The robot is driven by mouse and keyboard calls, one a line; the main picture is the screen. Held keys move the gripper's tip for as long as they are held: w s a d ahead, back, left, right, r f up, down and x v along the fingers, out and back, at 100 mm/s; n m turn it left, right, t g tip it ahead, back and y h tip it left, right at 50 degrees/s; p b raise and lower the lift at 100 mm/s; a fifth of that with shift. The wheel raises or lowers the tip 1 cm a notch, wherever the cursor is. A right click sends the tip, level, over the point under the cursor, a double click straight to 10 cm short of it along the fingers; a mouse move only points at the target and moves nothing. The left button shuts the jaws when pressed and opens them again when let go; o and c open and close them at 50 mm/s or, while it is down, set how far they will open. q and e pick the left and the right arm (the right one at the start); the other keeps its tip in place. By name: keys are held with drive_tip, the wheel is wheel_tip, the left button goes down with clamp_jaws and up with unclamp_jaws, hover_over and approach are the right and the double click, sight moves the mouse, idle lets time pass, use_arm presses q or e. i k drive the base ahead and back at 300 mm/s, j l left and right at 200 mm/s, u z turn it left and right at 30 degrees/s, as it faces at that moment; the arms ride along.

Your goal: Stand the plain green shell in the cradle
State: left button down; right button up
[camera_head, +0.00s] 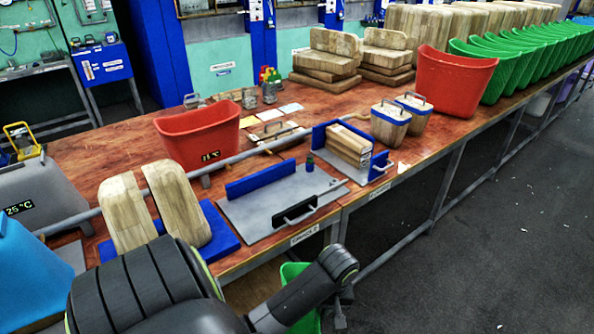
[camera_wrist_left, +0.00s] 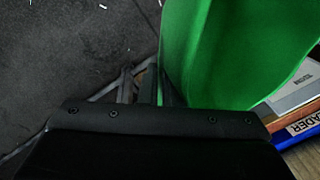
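A plain green shell (camera_wrist_left: 235,45) fills the upper right of the left wrist view. In the head view, part of it (camera_head: 294,272) shows below the table's front edge, mostly behind my dark arm. My left gripper (camera_wrist_left: 148,88) appears shut on the shell's edge, off the table; its fingertips are partly hidden. A grey plate with a blue upright bar and black handle (camera_head: 265,213) lies at the table's front, with a blue base (camera_head: 222,238) and two wooden blocks to its left. I cannot tell which is the cradle. My right gripper is not in view.
Red shells (camera_head: 200,135) (camera_head: 452,82) stand on the wooden table (camera_head: 140,140). A row of green shells (camera_head: 490,68) stands at the far right. A blue-walled holder (camera_head: 322,138) contains wooden blocks. A grey rail crosses the table. The floor (camera_head: 480,230) in front is clear.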

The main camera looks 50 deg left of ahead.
sight(280, 191)
drive_tip(key=i+l+u, duration=0.1)
drive_tip(key=i+u, duration=0.3)
drive_tip(key=i+l+u, duration=0.25)
drive_tip(key=i+u, duration=0.15)
drive_tip(key=i+l+u, duration=0.65)
drive_tip(key=u, duration=0.15)
drive_tip(key=i+l+u, duration=0.25)
drive_tip(key=l+u, duration=0.15)
drive_tip(key=i+l+u, duration=0.2)
drive_tip(key=l+u, duration=0.2)
drive_tip(key=i+l+u, duration=0.1)
drive_tip(key=l+u, duration=0.3)
